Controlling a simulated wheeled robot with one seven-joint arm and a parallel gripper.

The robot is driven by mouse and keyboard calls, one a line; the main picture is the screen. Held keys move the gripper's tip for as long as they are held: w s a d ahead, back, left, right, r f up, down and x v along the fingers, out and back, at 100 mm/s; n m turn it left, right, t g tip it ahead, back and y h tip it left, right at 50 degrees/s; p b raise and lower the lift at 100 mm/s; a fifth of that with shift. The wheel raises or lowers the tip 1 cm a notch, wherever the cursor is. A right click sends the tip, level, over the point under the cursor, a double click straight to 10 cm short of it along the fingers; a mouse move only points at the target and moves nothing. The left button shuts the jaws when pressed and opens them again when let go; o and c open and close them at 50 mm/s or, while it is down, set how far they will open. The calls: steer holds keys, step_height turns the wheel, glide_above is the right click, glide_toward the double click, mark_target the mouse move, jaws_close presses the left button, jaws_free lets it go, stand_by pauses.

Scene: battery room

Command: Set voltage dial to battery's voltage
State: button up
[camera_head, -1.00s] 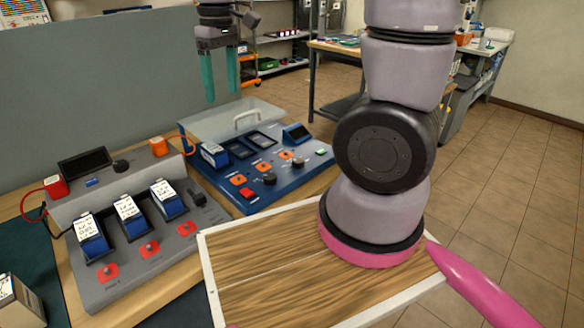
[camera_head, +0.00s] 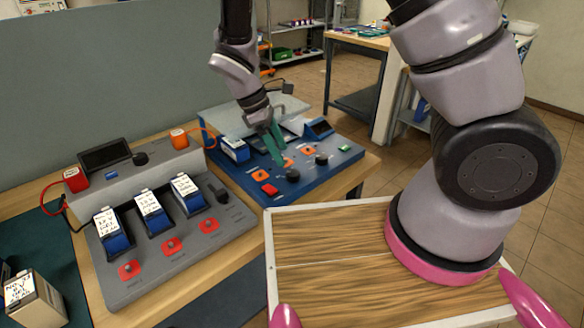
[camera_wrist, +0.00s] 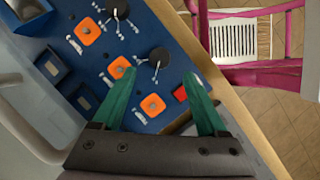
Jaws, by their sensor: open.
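The blue panel (camera_head: 246,186) carries two black round dials. The nearer dial (camera_head: 293,175) is just beyond my gripper's fingertips; the other dial (camera_head: 321,160) is farther right. Their labels are too small to tell which is voltage. My gripper (camera_head: 281,157) points down over the panel with teal fingers apart and empty. In the wrist view the nearer dial (camera_wrist: 159,57) lies ahead of the gap between the fingertips (camera_wrist: 160,74); contact cannot be told. A blue battery with a white label (camera_head: 235,149) is at the panel's left side; its writing is unreadable.
Orange switch plates (camera_head: 261,175) and a red button (camera_head: 270,189) sit near the dials. Left is a grey charger (camera_head: 150,270) with several batteries. Another battery (camera_head: 33,300) stands at lower left.

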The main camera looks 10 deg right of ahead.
mark_target(292, 172)
steer(key=x, duration=0.6)
steer(key=shift+d+f, duration=0.15)
steer(key=shift+f, duration=0.25)
jaws_close()
